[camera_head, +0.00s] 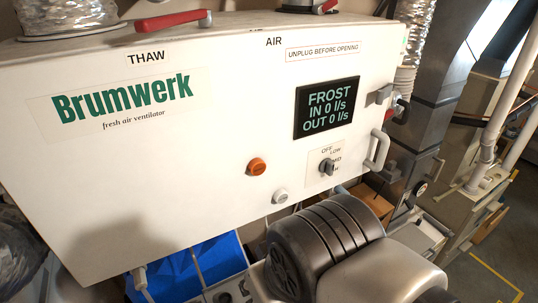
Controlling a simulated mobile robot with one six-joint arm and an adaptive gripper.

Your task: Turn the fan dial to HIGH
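The fan dial (327,167) is a small grey knob on a pale label plate at the lower right of the white Brumwerk ventilator's front (230,150). The words OFF and LOW show above it; MED and HIGH are partly covered by the knob. I cannot tell which mark it points to. The display (327,107) reads FROST, IN 0 l/s, OUT 0 l/s. A dark ribbed joint and pale link of my arm fill the bottom right, below the dial. My gripper does not show.
An orange button (257,166) and a pale button (280,196) are left of the dial. A handle (379,149) and latch (384,95) are at the unit's right edge. Red levers (173,20) sit on top. A blue bin (200,268) stands below, ducts at right.

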